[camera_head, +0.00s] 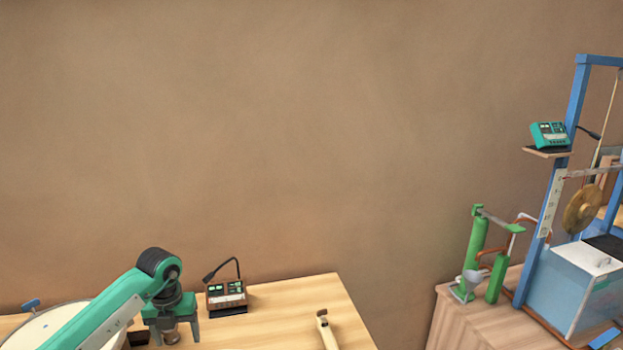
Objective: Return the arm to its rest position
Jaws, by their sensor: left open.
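My left arm (110,310) is green and comes in from the lower left, reaching over the left table. My left gripper (172,333) is at its end, pointing down, open, with its fingers apart. A small brownish metal piece shows between or just behind the fingers; I cannot tell whether they touch it. My right gripper is not in view.
The wooden table (285,297) holds a pale round disc (50,325), partly behind my arm, a small device with green displays (227,297) and a pale handled tool (326,330). At right, another table (455,320) bears green cylinders (476,250) and a blue frame (577,100).

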